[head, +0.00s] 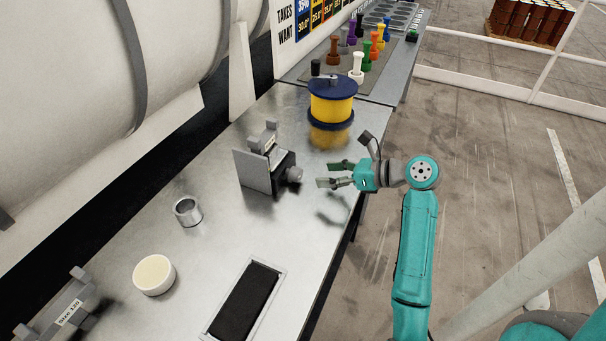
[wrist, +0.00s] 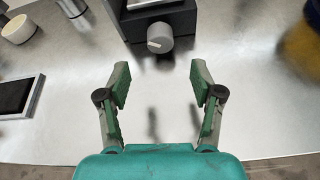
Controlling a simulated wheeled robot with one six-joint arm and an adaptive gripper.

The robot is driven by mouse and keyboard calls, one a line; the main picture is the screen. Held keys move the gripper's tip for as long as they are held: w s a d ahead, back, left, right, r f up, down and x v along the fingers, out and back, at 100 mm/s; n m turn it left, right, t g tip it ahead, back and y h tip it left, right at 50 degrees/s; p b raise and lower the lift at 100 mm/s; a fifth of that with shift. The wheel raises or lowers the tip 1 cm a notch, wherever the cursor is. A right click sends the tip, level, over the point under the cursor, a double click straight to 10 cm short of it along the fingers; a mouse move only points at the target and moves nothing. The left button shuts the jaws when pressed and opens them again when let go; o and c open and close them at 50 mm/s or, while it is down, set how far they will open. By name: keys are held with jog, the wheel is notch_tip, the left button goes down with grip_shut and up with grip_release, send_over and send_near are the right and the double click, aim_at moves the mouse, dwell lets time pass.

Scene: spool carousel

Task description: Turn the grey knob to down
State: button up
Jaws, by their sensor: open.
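The grey knob (wrist: 160,38) sticks out from the front of a dark box (wrist: 159,17) in the wrist view, with a light pointer line on its face. In the head view the knob (head: 294,174) is on the right side of the same box, which has a grey plate (head: 254,171) on it. My gripper (head: 328,174) is open and empty, a short gap to the right of the knob in the head view. In the wrist view my gripper (wrist: 160,80) has its two fingers apart, with the knob beyond the fingertips and between their lines. Nothing touches the knob.
A yellow and blue carousel (head: 331,112) stands behind my gripper. A metal cup (head: 188,211), a cream bowl (head: 154,274) and a black pad (head: 243,301) are on the metal table (head: 215,270). Several coloured spools stand at the far end. Table around the knob is clear.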

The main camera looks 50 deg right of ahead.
aim_at(300, 174)
jog(key=x, duration=0.8)
jog(key=shift+w+a+f, duration=0.1)
jog(key=shift+w+a, duration=0.05)
jog(key=shift+w, duration=0.1)
jog(key=c, duration=1.1)
